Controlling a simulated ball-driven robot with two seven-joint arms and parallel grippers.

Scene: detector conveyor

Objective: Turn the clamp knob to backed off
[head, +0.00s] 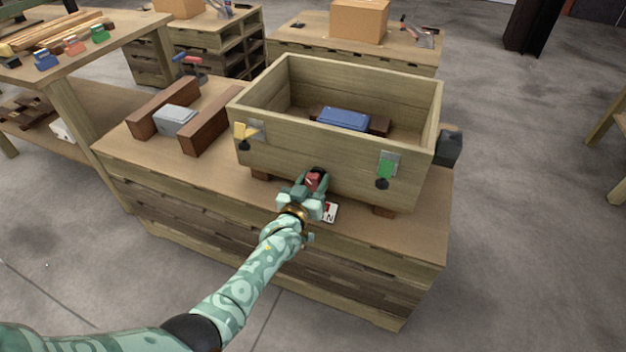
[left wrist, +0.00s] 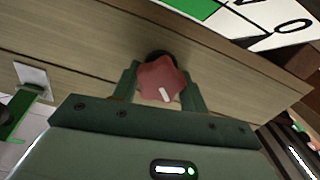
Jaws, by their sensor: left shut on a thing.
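The clamp knob (head: 314,180) is a red, lobed knob on the front wall of the wooden box (head: 338,166). In the left wrist view the knob (left wrist: 160,78) shows a short white mark on its face, towards the lower edge of the picture, and a dark base behind it. My left gripper (head: 308,188) reaches to the box's front. Its two green fingers (left wrist: 163,88) stand on either side of the knob, shut on it. A white card (head: 330,212) with black print lies partly hidden beside the gripper. My right gripper is not in view.
A yellow lever (head: 244,133) and a green lever (head: 385,173) sit on the box front, either side of my gripper. A blue block (head: 343,118) lies inside the box. A grey block (head: 175,120) sits between brown rails on the workbench (head: 215,180).

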